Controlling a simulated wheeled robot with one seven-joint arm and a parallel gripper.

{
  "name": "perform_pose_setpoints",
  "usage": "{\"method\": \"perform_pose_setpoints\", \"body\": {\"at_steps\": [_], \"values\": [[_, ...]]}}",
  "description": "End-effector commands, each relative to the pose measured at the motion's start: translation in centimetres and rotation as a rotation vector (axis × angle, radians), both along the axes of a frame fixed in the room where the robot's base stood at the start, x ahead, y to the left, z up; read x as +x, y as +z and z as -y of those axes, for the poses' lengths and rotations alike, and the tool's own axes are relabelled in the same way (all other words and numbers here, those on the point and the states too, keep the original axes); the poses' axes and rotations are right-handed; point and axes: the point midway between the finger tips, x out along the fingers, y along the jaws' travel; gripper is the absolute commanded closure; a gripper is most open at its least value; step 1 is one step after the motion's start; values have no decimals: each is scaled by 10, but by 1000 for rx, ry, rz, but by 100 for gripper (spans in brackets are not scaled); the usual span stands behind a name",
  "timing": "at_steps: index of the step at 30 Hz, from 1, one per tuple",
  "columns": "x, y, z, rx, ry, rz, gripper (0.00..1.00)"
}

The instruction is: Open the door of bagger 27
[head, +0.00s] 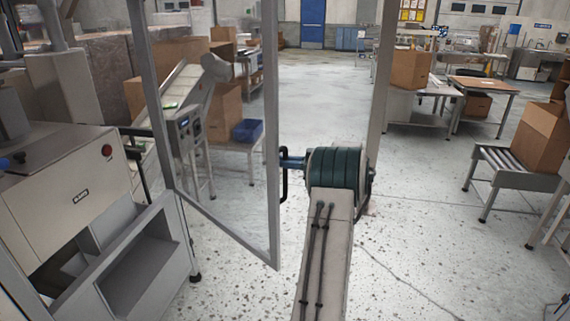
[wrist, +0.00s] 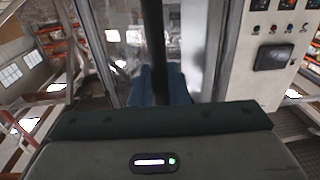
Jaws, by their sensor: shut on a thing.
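The door (head: 220,130) is a clear panel in a grey metal frame, beside the machine at the left in the head view. It stands at an angle, its lower edge slanting out toward me. A black bar handle (head: 284,183) is on its right upright. My gripper (head: 291,162) is at this handle, mostly hidden behind my wrist. In the wrist view, the blue fingers of my gripper (wrist: 165,84) are shut on the dark upright handle (wrist: 154,40). The number 27 cannot be read anywhere.
A pale machine (head: 75,180) with a red button stands left of the door. A pale post (head: 386,60) rises behind my wrist. A roller stand (head: 512,170) with a carton (head: 540,137) is at the right. Speckled floor (head: 420,240) at right front is clear.

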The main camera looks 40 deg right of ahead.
Motion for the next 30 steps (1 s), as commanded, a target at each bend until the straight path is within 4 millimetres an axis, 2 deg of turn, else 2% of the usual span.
{"method": "perform_pose_setpoints", "body": {"at_steps": [12, 13, 15, 25, 30], "values": [[2, 3, 0, 0, 5, 8, 100], [2, 3, 0, 0, 5, 8, 83], [2, 3, 0, 0, 5, 6, 68], [-2, 1, 4, 0, -1, 3, 68], [-18, -1, 18, -1, -4, 3, 68]]}}
